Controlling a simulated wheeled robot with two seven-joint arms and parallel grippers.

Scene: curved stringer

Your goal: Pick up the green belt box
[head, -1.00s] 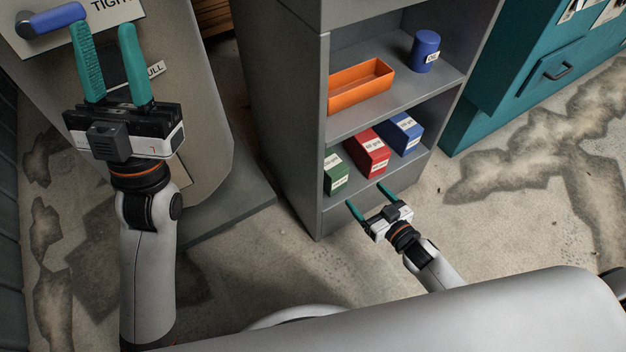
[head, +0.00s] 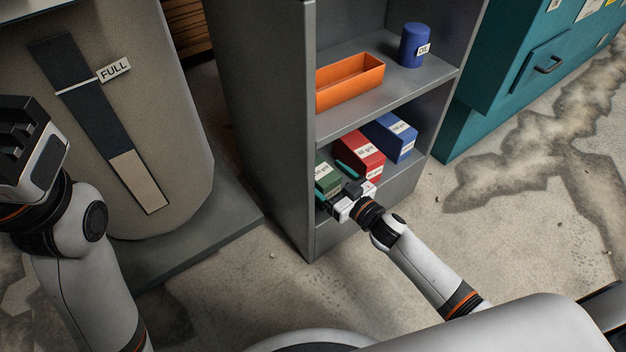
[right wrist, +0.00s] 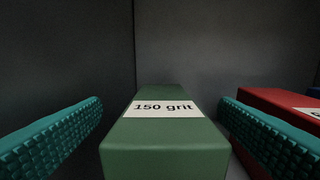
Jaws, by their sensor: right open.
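The green belt box (head: 327,177) sits on the lower shelf at its left end, partly hidden by my right gripper in the head view. In the right wrist view the green box (right wrist: 165,150) bears a white "150 grit" label and lies between the two teal fingers. My right gripper (head: 334,187) is open, with a finger on each side of the box and a visible gap on the left; contact cannot be made out.
A red box (head: 362,158) stands just right of the green one, close to my right finger, and a blue box (head: 390,138) beyond it. The shelf above holds an orange tray (head: 350,88) and a blue oil can (head: 414,48). The cabinet's left wall (head: 290,150) is close.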

